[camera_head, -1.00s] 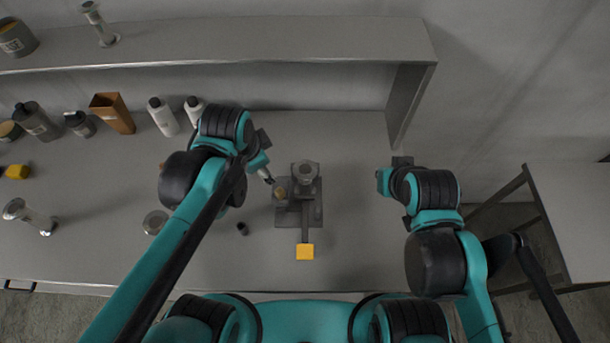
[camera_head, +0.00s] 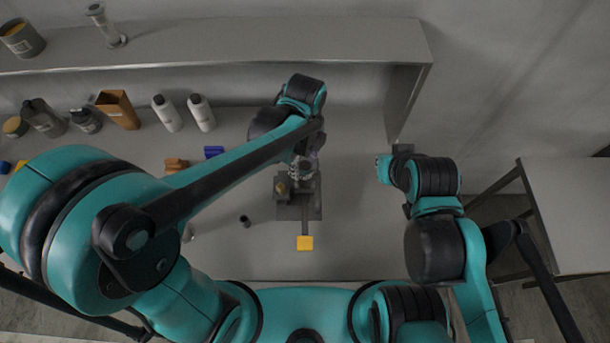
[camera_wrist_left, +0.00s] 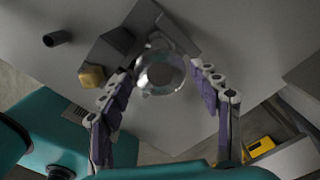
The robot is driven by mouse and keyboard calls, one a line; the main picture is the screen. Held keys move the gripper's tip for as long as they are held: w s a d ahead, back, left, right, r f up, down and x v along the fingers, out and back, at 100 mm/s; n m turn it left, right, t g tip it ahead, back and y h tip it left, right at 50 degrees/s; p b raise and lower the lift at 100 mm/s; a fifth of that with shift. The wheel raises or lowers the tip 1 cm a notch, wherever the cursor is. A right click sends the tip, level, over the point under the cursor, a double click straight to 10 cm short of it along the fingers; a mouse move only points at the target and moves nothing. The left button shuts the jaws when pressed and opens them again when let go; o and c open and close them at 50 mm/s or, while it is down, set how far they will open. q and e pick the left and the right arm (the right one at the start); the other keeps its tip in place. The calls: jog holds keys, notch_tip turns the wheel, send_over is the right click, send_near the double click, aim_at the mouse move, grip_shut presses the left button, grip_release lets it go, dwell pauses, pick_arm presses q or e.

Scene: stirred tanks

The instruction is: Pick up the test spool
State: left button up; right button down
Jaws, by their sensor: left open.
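The test spool, a shiny metal piece with a round flanged end, stands on a dark grey fixture (camera_head: 292,211). In the left wrist view the spool (camera_wrist_left: 160,73) sits between the fingertips of my left gripper (camera_wrist_left: 163,82). The fingers are apart, one on each side, with a visible gap to the spool. In the head view my left gripper (camera_head: 304,166) is over the back of the fixture and mostly hides the spool. My right gripper (camera_head: 384,169) is small at the right of the table; its fingers are not clear.
A brass-coloured knob (camera_wrist_left: 92,77) is on the fixture close to the spool. Bottles (camera_head: 202,113) stand at the back under a shelf (camera_head: 230,45).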

aim_at(305, 165)
pick_arm(q)
notch_tip(305, 165, down, 4)
jog(key=shift+r+b, duration=0.15)
jog(key=shift+b, duration=0.3)
grip_shut()
